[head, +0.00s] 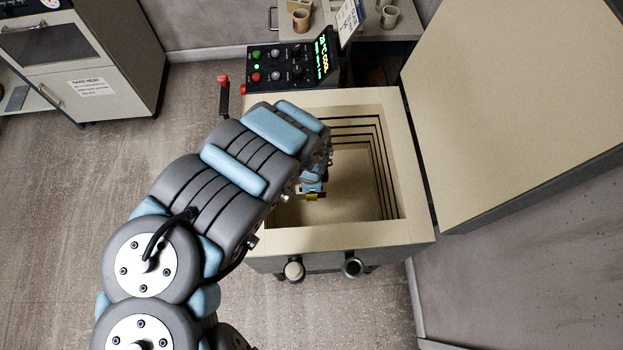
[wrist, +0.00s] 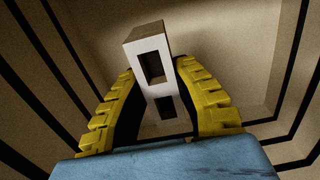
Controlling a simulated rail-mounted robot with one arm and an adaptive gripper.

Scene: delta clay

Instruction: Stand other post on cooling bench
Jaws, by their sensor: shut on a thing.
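A pale rectangular post (wrist: 150,42) with dark square openings stands out between the yellow fingers in the wrist view. My gripper (wrist: 157,82) is shut on it, one finger on each side. In the head view my gripper (head: 315,196) is down inside the open kiln (head: 340,238), near its left inner wall. No second post shows. I cannot tell which surface is the cooling bench.
The kiln lid (head: 510,100) is open at the right. A control panel (head: 290,68) stands behind the kiln's left corner. A table (head: 410,27) with cups (head: 389,17) is at the back. A cabinet (head: 95,60) stands at the left, with clear floor in front.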

